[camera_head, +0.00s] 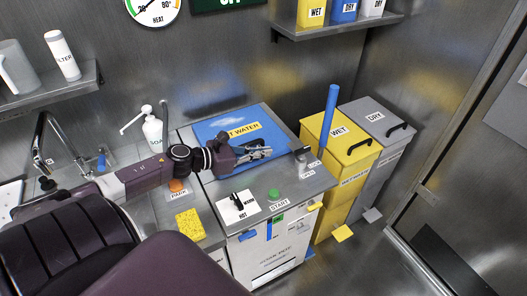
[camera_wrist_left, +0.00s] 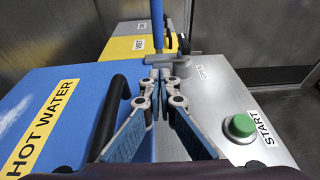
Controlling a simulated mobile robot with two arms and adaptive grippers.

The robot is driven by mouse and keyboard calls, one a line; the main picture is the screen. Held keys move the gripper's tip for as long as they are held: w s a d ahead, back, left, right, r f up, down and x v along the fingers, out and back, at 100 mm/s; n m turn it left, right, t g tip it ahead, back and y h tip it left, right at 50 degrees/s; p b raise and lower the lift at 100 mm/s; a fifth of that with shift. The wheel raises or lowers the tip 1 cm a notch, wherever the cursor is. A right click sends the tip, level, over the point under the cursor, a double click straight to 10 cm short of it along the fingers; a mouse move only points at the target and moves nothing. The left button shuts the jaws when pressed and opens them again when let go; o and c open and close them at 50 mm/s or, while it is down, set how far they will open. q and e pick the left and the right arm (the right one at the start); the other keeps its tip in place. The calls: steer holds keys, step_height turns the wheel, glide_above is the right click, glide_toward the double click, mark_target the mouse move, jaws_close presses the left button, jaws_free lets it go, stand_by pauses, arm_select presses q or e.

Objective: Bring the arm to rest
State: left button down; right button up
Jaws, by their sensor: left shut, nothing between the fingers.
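My left arm comes in from the left in the head view. Its gripper (camera_head: 262,152) is over the top of the hot water unit, above the blue lid (camera_head: 222,127) and near its right edge. In the left wrist view the gripper (camera_wrist_left: 158,75) has its fingertips together with nothing between them. The lid's black handle (camera_wrist_left: 112,112) is just left of the fingers there. A lever with a blue handle (camera_wrist_left: 157,22) stands beyond the fingertips. I cannot tell whether the fingers touch anything. My right gripper is not in view.
The green START button (camera_head: 274,194) and a dial panel (camera_head: 238,206) are at the unit's front. A yellow WET bin (camera_head: 330,150) and a grey DRY bin (camera_head: 386,120) stand to the right. A yellow sponge (camera_head: 190,225) and soap bottle (camera_head: 152,128) are on the counter.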

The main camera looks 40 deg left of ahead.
arm_select(q)
steer(key=shift+s+d+r, duration=0.15)
steer(key=shift+d, duration=0.1)
